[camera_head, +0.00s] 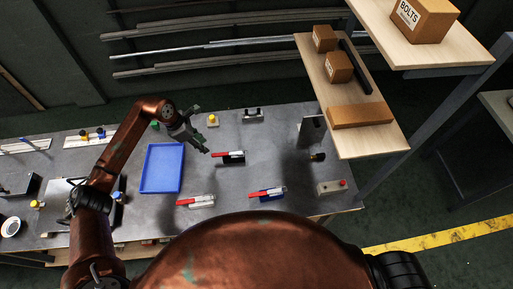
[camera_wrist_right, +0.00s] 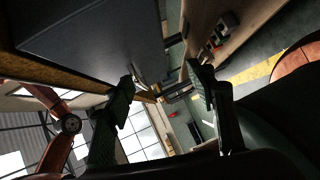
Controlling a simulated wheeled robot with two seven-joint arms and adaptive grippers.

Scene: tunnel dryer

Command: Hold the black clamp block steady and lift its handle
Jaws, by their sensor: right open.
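The black clamp block (camera_head: 233,161) stands on the grey bench, with its red handle (camera_head: 226,154) lying low along its top. My left gripper (camera_head: 205,148) is above the bench just left of the black block, apart from it as far as I can see. Its fingers are too small and dark to tell open or shut. My right gripper (camera_wrist_right: 160,88) shows only in the right wrist view, where its two fingers are spread with nothing between them. The black block cannot be made out there.
A white clamp block (camera_head: 203,202) and a blue clamp block (camera_head: 266,196), each with a red handle, stand nearer me. A blue tray (camera_head: 148,181) lies left of the black block. A wooden shelf (camera_head: 312,55) with boxes overhangs the right side. Bench space around the black block is clear.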

